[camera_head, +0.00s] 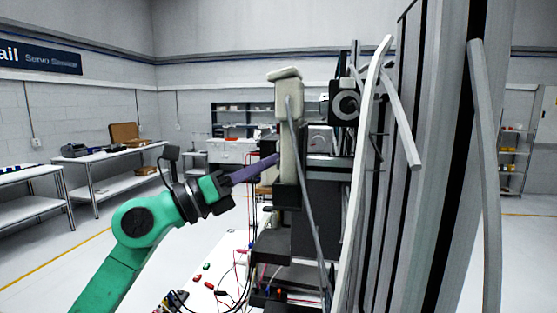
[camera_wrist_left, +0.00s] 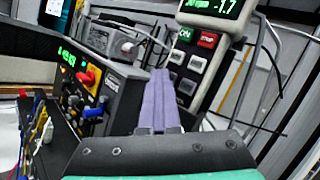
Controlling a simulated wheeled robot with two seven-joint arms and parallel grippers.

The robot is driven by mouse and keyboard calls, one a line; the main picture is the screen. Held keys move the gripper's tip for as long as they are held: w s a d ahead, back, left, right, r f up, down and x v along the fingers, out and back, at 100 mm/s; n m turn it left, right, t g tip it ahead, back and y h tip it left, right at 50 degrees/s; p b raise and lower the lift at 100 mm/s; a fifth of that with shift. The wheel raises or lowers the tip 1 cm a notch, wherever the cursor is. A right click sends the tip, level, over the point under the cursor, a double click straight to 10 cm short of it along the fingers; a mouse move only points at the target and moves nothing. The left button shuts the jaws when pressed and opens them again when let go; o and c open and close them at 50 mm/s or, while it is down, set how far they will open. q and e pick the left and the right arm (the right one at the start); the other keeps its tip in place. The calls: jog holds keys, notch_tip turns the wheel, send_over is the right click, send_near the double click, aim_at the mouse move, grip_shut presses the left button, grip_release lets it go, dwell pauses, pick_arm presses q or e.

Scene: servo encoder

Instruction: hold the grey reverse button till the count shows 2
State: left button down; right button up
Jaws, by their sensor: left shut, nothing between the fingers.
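A pale control pendant (camera_head: 290,135) stands upright in the head view, seen edge-on. In the left wrist view the pendant (camera_wrist_left: 222,40) shows its face. Its green display (camera_wrist_left: 213,6) seems to read -1.7. Below are a green ON button (camera_wrist_left: 186,34), a red STOP button (camera_wrist_left: 208,40) and several grey buttons (camera_wrist_left: 187,87). I cannot read which is reverse. My left gripper (camera_head: 276,160) is shut and empty, its purple fingertips at the pendant's face. In the left wrist view the fingertips (camera_wrist_left: 160,72) overlap the lower grey buttons' left side; contact is unclear.
A black instrument box (camera_wrist_left: 85,85) with a green readout, knobs and cables stands left of the pendant. Loose wires and small parts lie on the white bench (camera_head: 228,255). Tall metal profiles (camera_head: 430,150) crowd the right. Side tables (camera_head: 115,155) stand far left.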

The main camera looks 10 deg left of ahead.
dwell(0.8)
pick_arm(q)
jog(key=shift+a+b, duration=0.45)
jog(key=shift+a, duration=0.4)
jog(key=a+b, duration=0.1)
jog(key=a, duration=0.4)
jog(key=shift+w+b, duration=0.2)
jog(key=shift+b, duration=0.2)
jog(key=shift+d, duration=0.1)
